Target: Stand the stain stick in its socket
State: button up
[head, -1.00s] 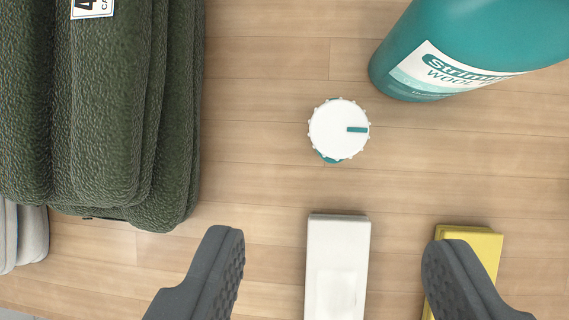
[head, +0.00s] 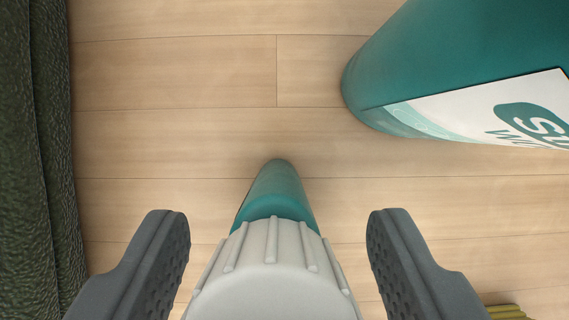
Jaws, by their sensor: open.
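A teal stick with a ribbed white cap, which looks like the stain stick (head: 277,195), is at the lower middle of the head view. Its cap is nearest the camera and the narrower teal body runs away towards the wooden surface. My gripper (head: 278,245) is open, with one dark finger on each side of the cap. A gap shows between each finger and the cap. The bottom of the picture cuts off the near part of the cap. I cannot make out a socket in this view.
A large teal bottle (head: 460,65) with a white label lies across the upper right. Dark green textured fabric (head: 35,160) fills the left edge. A bit of a yellow object (head: 506,312) shows at the lower right. Bare wood (head: 200,130) lies between the fabric and bottle.

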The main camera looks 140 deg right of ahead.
jog(key=shift+x, duration=0.95)
grip_shut()
